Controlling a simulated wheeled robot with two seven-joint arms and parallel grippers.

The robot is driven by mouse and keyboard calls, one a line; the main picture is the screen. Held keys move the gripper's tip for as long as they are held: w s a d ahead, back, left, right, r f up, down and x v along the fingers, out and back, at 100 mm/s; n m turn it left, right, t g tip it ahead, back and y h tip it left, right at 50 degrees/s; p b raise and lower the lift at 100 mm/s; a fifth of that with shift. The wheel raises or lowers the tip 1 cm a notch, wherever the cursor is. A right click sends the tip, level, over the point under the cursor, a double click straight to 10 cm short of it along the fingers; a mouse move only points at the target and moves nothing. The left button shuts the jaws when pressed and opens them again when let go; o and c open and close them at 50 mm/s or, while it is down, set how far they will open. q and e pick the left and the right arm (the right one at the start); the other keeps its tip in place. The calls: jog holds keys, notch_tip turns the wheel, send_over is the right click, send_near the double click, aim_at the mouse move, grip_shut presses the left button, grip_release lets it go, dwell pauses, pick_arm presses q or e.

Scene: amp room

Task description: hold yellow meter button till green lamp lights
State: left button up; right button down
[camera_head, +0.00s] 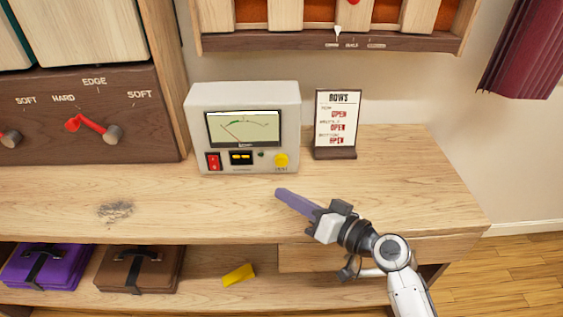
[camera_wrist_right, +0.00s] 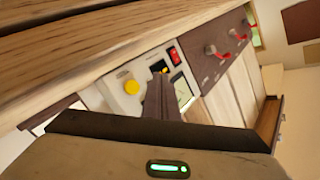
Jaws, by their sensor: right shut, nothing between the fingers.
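The white meter box (camera_head: 246,94) stands on the wooden bench, with a needle dial (camera_head: 243,128) on its front. Its round yellow button (camera_head: 281,160) is at the lower right of the front, and it also shows in the right wrist view (camera_wrist_right: 132,87). A small dark green lamp (camera_head: 261,154) sits left of the button and looks unlit. My right gripper (camera_head: 280,193) is shut and empty, its purple-grey fingers just below and in front of the button, apart from it. It also shows in the wrist view (camera_wrist_right: 158,84). My left gripper is not in view.
A red rocker switch (camera_head: 213,161) is on the meter's lower left. A sign reading ROWS (camera_head: 337,115) stands right of the meter. A dark wood panel with knobs (camera_head: 95,115) is at left. Purple (camera_head: 45,265) and brown (camera_head: 140,268) cases and a yellow block (camera_head: 238,274) lie on the shelf below.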

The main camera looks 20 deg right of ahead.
aim_at(281, 161)
jog(key=w, duration=0.1)
jog(key=w+d, duration=0.1)
jog(key=w, duration=0.1)
jog(key=w+b, duration=0.1)
jog(key=w, duration=0.1)
jog(key=shift+w+d+f, duration=0.1)
jog(key=shift+w+d, duration=0.3)
jog(key=shift+w, duration=0.3)
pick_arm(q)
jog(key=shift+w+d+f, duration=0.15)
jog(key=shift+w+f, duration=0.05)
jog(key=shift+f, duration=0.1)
pick_arm(e)
jog(key=shift+w, duration=0.1)
pick_arm(q)
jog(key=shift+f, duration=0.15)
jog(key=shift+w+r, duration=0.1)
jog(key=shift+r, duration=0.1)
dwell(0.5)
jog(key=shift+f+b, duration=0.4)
jog(key=shift+b, duration=0.05)
pick_arm(e)
jog(key=shift+w+d, duration=0.15)
jog(key=shift+w, duration=0.25)
jog(key=shift+w, duration=0.1)
